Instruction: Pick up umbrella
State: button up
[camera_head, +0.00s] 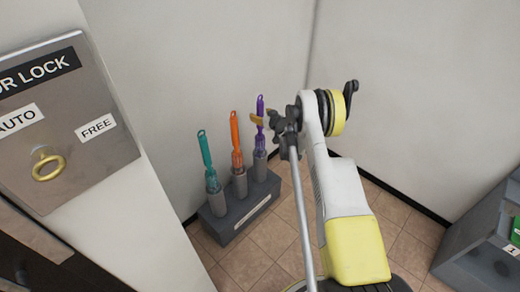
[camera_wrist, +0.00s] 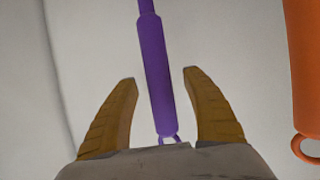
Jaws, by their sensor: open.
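Three umbrellas stand upright in a grey stand on the floor by the wall: a teal umbrella (camera_head: 206,158), an orange umbrella (camera_head: 236,140) and a purple umbrella (camera_head: 260,140). My gripper (camera_head: 260,119) is at the upper part of the purple one in the head view. In the wrist view, the purple umbrella's handle (camera_wrist: 156,75) lies between the two yellow-brown fingers of my gripper (camera_wrist: 162,82), with gaps on both sides. The fingers are open and do not touch it. The orange umbrella's handle (camera_wrist: 305,70) shows at the right edge.
The grey stand (camera_head: 215,229) rests on the tiled floor (camera_head: 275,238) near a room corner. A metal door-lock panel (camera_head: 95,150) is at the left. A grey box (camera_head: 465,245) with a green item is at the lower right. Walls are close behind the umbrellas.

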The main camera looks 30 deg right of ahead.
jog(key=shift+w+f, duration=0.2)
jog(key=shift+w, duration=0.3)
jog(key=shift+r, duration=0.1)
grip_shut()
